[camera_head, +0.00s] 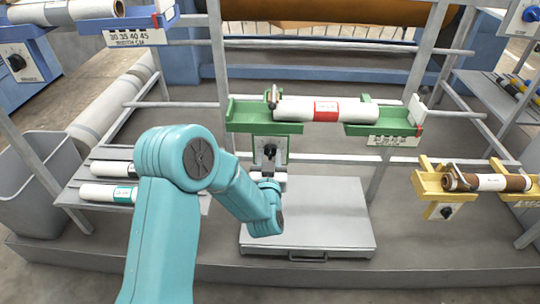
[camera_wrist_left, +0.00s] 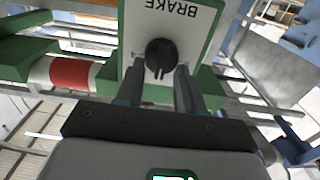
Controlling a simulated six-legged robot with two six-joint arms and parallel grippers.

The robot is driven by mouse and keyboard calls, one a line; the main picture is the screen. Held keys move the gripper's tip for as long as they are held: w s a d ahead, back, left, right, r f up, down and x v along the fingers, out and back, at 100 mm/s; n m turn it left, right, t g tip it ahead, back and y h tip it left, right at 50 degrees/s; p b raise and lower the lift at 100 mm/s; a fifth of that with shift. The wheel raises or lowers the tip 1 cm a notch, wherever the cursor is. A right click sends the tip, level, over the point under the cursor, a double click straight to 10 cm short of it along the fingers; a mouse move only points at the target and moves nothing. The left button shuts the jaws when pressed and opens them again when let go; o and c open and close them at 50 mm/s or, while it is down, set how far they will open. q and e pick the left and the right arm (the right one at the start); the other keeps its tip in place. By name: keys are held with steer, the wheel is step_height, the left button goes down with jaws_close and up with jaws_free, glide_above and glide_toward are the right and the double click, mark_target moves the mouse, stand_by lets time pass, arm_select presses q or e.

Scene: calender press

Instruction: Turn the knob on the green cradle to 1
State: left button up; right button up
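The green cradle (camera_head: 238,118) is mid-picture in the head view and bears a white roll (camera_head: 350,110) with a red band. A pale panel (camera_wrist_left: 133,30) with green edges hangs below the cradle's left end, with upside-down "BRAKE" in the left wrist view. Its black knob (camera_wrist_left: 160,57) also shows in the head view (camera_head: 270,150). My left gripper (camera_wrist_left: 160,76) is open, its two dark fingers on either side of the knob's near edge, with a gap between them. I cannot tell whether they touch it. The scale marks are too small to read. My right gripper is not in view.
A yellow cradle (camera_head: 430,186) with a brown roll and its own knob stands at right. A blue cradle (camera_head: 80,32) is at upper left. Grey uprights (camera_head: 216,60) and rails surround the green cradle. A pale platform (camera_head: 320,215) lies below it.

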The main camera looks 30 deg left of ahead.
arm_select(q)
jaws_close()
steer(key=shift+f+n+b, duration=0.15)
steer(key=shift+n+b, duration=0.35)
steer(key=shift+b, duration=0.3)
steer(key=n+b, duration=0.2)
steer(key=b, duration=0.1)
steer(key=n+b, duration=0.2)
steer(key=b, duration=0.1)
steer(key=shift+s+a+f, duration=0.1)
steer(key=shift+a, duration=0.1)
steer(key=shift+n+b, duration=0.75)
steer(key=shift+n, duration=0.05)
steer(key=shift+a+r+n+b, duration=0.1)
steer(key=shift+r+n+b, duration=0.1)
steer(key=shift+n+b, duration=0.55)
steer(key=shift+r, duration=0.1)
